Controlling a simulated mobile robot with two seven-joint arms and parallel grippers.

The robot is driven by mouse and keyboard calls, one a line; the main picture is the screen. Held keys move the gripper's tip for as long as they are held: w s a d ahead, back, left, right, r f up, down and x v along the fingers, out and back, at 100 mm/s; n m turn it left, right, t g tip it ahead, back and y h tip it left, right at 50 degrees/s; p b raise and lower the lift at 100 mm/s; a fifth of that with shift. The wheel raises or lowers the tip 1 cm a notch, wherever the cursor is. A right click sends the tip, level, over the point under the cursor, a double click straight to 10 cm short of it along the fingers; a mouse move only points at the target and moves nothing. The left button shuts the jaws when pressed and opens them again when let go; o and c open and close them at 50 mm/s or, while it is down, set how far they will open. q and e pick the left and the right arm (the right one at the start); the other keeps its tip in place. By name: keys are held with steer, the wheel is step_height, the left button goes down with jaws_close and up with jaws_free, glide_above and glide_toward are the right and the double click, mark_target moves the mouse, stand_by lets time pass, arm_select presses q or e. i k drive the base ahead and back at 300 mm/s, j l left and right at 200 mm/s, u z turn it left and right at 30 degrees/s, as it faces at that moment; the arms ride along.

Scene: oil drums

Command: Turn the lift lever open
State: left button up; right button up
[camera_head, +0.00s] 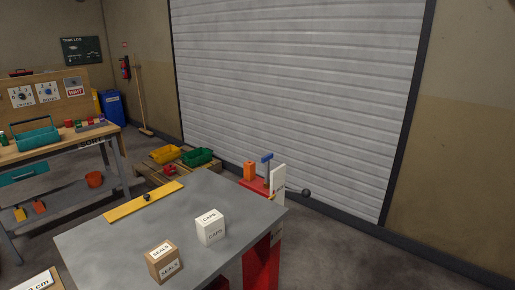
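A lever with a dark ball knob (306,192) sticks out to the right from beside an upright white plate (278,179) at the far right corner of the grey table. I take it to be the lift lever, but no readable label confirms this. A red stand (262,262) is under and beside that corner. A blue-topped post (267,158) and an orange block (249,170) are just left of the plate. Whether the lever is open or closed cannot be told. Neither of my grippers is in view.
The grey table (150,235) carries a brown SEALS box (163,262), a white CAPS box (210,227) and a yellow bar (143,202). A workbench (60,140) stands left. Yellow (164,154) and green bins (197,157) sit behind. Floor right of the lever is clear.

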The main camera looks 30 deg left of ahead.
mark_target(266, 159)
steer(key=i+l+u, duration=0.1)
steer(key=i+u, duration=0.35)
steer(key=i+l+u, duration=0.2)
steer(key=u, duration=0.3)
steer(key=i+l+u, duration=0.3)
steer(key=u, duration=0.15)
steer(key=i+l+u, duration=0.2)
steer(key=l+u, duration=0.3)
